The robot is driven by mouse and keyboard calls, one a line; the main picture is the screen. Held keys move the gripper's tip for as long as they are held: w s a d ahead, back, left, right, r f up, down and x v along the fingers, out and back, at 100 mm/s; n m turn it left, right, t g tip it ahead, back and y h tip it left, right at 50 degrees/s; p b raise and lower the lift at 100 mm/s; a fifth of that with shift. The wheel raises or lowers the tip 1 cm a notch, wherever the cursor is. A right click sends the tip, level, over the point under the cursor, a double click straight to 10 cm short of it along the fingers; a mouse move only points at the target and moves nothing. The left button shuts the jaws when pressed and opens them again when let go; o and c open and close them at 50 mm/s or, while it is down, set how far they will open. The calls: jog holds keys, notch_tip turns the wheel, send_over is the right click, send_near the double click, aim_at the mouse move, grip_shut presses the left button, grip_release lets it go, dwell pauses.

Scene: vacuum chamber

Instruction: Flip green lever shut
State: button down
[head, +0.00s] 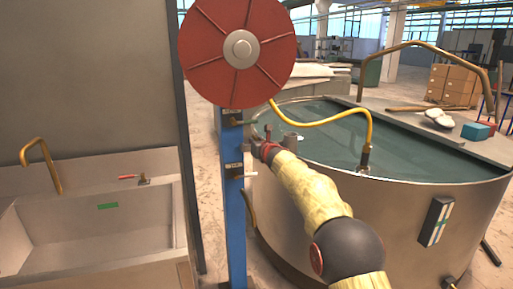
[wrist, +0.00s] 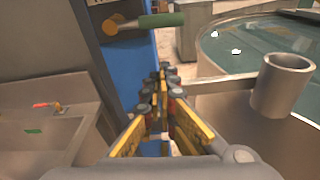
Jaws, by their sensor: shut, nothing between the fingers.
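The green lever (wrist: 162,20) shows at the top of the wrist view. It sticks out to the right, roughly level, from a brass-coloured valve (wrist: 117,25) at the blue post (wrist: 142,62).
A red reel (head: 213,72) tops the post. A yellow hose (head: 335,119) runs to the large round tank (head: 400,215) at right. A grey cylinder (wrist: 283,85) stands right of my gripper. A sink (head: 90,230) with a red-handled tap (head: 128,177) is at left.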

jog(key=shift+v, duration=2.15)
jog(key=shift+f, duration=0.1)
